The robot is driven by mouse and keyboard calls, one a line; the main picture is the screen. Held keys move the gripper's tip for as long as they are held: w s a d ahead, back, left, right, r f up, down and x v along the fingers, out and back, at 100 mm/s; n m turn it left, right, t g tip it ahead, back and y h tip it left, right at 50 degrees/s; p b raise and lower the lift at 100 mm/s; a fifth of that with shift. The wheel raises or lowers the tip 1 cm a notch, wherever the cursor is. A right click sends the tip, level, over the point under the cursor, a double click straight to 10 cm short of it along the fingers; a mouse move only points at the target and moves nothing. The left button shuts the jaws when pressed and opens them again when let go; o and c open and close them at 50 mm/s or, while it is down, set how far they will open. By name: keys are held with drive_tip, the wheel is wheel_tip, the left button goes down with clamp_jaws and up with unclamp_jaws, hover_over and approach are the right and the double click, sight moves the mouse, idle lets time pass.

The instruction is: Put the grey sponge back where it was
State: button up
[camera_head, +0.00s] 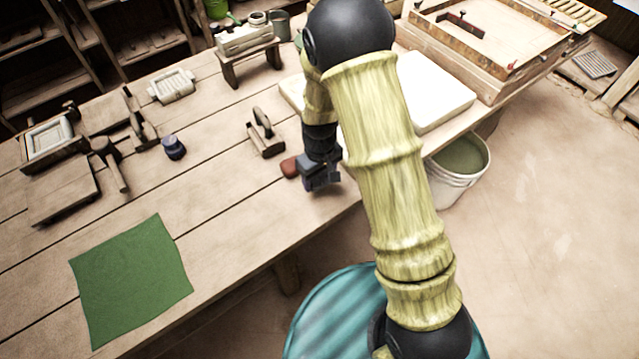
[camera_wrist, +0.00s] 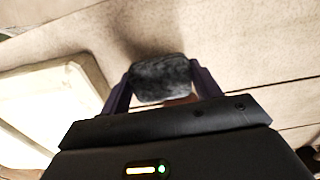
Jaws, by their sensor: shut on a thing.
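The grey sponge (camera_wrist: 160,76) is dark and block-shaped in the wrist view. It sits between the two fingers of my gripper (camera_wrist: 162,85), which is shut on it. In the head view my gripper (camera_head: 320,183) is low at the front edge of the wooden table (camera_head: 215,215), pointing down. The sponge is hard to tell from the fingers there. The wrist view shows a shadow on the tabletop beyond the sponge; I cannot tell whether the sponge touches the table.
A reddish-brown lump (camera_head: 289,167) lies just left of my gripper. A wooden-handled tool (camera_head: 265,138) and a white slab (camera_head: 440,92) are close by. A green cloth (camera_head: 132,279) lies at the front left. A white bucket (camera_head: 462,170) stands right of the table. The table's middle is clear.

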sight(320, 185)
drive_tip(key=shift+f, duration=1.9)
drive_tip(key=shift+f, duration=0.2)
drive_tip(key=o, duration=1)
drive_tip(key=shift+o, duration=0.2)
drive_tip(key=shift+r, duration=0.1)
wheel_tip(320, 185, up, 12)
drive_tip(key=shift+r, duration=0.15)
